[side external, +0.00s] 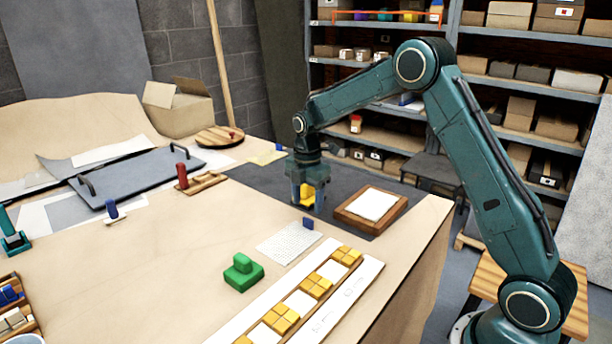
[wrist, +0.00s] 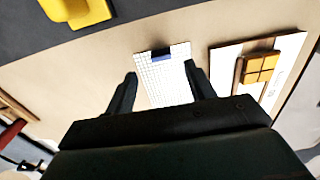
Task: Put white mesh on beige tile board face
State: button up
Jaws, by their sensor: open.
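The white mesh (side external: 288,243) is a thin gridded sheet with a small blue grip block (side external: 308,223) at one edge. It lies flat on the bench. In the wrist view the mesh (wrist: 165,82) shows between my finger outlines, with its blue block towards the tips. My gripper (side external: 308,206) is open and empty above the dark mat, up and behind the mesh in the side view; its fingers (wrist: 160,70) also show in the wrist view. A brown-edged board with a pale face (side external: 372,205), likely the beige tile board, lies flat on the mat, right of my gripper.
A yellow block (side external: 306,193) stands on the mat (side external: 258,180), partly hidden by my gripper. A strip of yellow and white tiles (side external: 318,290) lies along the near edge. A green block (side external: 243,272) sits left of the mesh.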

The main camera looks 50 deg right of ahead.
aim_at(307, 220)
jog(key=shift+s+a+f, duration=0.1)
jog(key=shift+a+f, duration=0.05)
jog(key=shift+f, duration=2.3)
jog(key=c, duration=1.1)
jog(key=shift+r, duration=0.15)
jog(key=shift+c, duration=0.2)
notch_tip(307, 220, up, 20)
